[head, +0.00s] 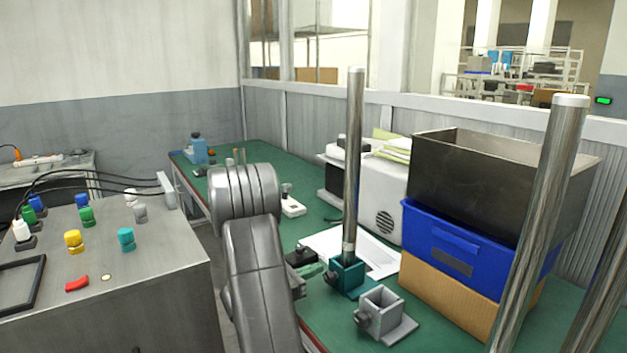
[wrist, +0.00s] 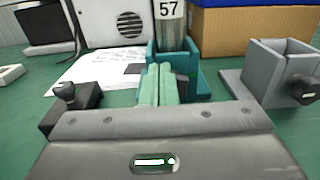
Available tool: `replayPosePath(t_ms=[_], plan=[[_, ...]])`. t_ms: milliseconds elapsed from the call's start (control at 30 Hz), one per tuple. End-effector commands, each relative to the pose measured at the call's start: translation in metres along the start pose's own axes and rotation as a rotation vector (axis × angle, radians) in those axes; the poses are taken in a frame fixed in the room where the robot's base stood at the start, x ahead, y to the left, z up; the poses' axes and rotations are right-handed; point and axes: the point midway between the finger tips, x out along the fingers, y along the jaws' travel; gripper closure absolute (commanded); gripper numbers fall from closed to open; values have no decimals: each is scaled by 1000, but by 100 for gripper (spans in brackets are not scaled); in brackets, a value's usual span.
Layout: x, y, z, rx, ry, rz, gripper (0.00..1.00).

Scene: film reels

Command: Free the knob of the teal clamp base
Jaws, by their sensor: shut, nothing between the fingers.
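The teal clamp base (head: 349,292) stands on the green bench with a tall metal pole (head: 354,150) upright in it. Its knob (head: 331,277) faces left, towards my gripper. In the wrist view the teal clamp base (wrist: 203,85) is straight ahead, behind the fingers, and the pole (wrist: 172,35) carries a label reading 57. My gripper (head: 316,270) has pale green fingers, shut and empty, with their tips close to the knob side. In the wrist view the fingers (wrist: 158,80) cover most of the knob; I cannot tell whether they touch it.
White paper (head: 380,255) lies behind. A blue crate (head: 465,245) on a cardboard box (head: 440,300) blocks the right rear. More poles rise at far right.

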Motion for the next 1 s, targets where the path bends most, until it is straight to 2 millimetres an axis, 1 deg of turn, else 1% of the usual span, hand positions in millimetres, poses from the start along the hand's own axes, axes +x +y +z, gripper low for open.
replayPosePath(t_ms=[33, 200, 300, 400, 767, 867, 1000], plan=[[-7, 1, 0, 0, 0, 3, 100], [-28, 1, 0, 1, -1, 4, 100], [-38, 1, 0, 1, -1, 2, 100], [-44, 0, 0, 1, -2, 0, 100], [-45, 0, 0, 7, -1, -1, 100], [-46, -2, -1, 40, -1, -1, 100], [-47, -8, -5, 159, -1, 0, 100]])
